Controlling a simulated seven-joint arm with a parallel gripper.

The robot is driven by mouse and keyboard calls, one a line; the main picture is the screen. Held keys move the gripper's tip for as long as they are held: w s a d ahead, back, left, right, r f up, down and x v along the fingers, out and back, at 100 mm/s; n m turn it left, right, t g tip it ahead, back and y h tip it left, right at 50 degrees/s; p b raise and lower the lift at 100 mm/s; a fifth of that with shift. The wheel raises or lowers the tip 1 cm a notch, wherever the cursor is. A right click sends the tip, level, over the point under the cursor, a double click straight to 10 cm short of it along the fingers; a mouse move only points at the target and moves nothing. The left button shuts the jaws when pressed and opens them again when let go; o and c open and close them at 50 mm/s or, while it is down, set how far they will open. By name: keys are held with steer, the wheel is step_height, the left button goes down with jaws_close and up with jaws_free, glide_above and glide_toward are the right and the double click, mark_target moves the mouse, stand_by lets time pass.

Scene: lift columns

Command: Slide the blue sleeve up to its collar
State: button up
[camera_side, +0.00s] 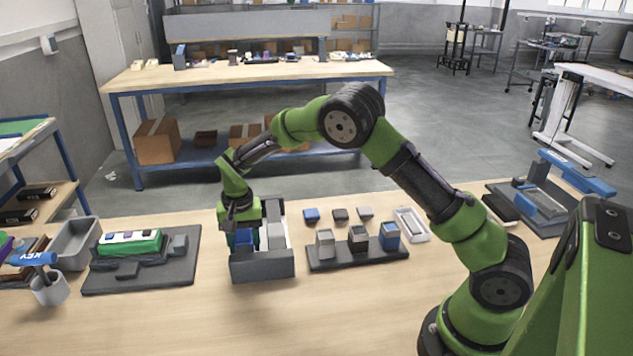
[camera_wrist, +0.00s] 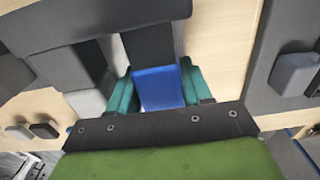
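The blue sleeve (camera_wrist: 158,88) shows in the wrist view between the two teal fingers of my gripper (camera_wrist: 160,95). I see no clear gap at either side of it, so the gripper looks shut on it. A dark column (camera_wrist: 150,46) runs on from the sleeve toward the top of the wrist view. In the side view my gripper (camera_side: 243,238) points down into the grey lift stand (camera_side: 262,268), and a bit of blue sleeve (camera_side: 242,237) shows at the fingers. The collar cannot be told apart with certainty; the fingers and stand partly hide the column.
Left of the stand is a dark board (camera_side: 187,265) with a green-and-white block. To the right, a dark rack (camera_side: 330,262) holds several small blocks, with a white tray (camera_side: 411,224) beyond it. The wooden table front (camera_side: 250,320) is clear.

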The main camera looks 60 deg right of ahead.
steer(key=shift+w+d, duration=2.55)
steer(key=shift+w, duration=0.05)
steer(key=o, duration=0.6)
steer(key=shift+o, duration=0.2)
steer(key=shift+r, duration=3.5)
